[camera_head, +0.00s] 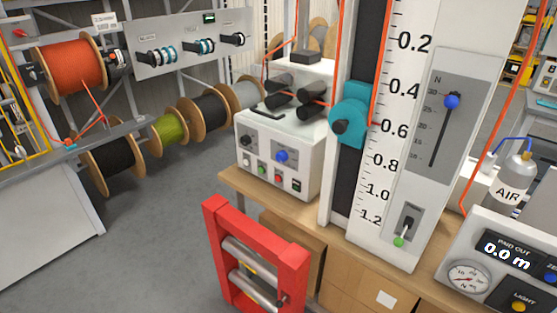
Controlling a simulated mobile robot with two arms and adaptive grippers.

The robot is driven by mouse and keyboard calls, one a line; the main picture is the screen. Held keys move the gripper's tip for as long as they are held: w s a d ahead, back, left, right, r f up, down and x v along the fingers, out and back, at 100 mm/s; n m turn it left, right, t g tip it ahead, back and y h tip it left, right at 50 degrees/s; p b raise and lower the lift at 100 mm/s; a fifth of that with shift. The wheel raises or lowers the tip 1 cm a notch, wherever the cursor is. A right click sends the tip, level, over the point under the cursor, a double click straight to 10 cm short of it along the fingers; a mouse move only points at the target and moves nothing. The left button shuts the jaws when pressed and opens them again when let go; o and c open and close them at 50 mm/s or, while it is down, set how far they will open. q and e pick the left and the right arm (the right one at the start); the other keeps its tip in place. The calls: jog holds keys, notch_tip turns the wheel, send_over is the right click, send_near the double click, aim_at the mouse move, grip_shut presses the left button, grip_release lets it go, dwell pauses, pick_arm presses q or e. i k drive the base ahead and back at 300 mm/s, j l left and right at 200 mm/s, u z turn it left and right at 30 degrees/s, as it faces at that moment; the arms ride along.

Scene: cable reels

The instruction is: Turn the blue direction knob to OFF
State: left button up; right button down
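A blue knob (281,156) sits on the front panel of a white machine (308,165) in the middle of the head view. A dark knob (246,141) is to its left on the same panel. The label around the blue knob is too small to read, so I cannot tell its setting. Neither of my grippers shows in this view.
Several small buttons line the panel below the knob. A red frame with metal rollers (255,262) stands in front of the wooden bench (237,184). A tall scale post (385,180) with a teal part (350,112) stands right. Grey floor (150,240) is clear at left.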

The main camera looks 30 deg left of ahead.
aim_at(282, 155)
jog(key=j+u, duration=0.3)
jog(key=i+j+u, duration=0.3)
jog(key=j, duration=0.15)
jog(key=j+u, duration=0.3)
jog(key=i+j+u, duration=0.25)
jog(key=j, duration=0.15)
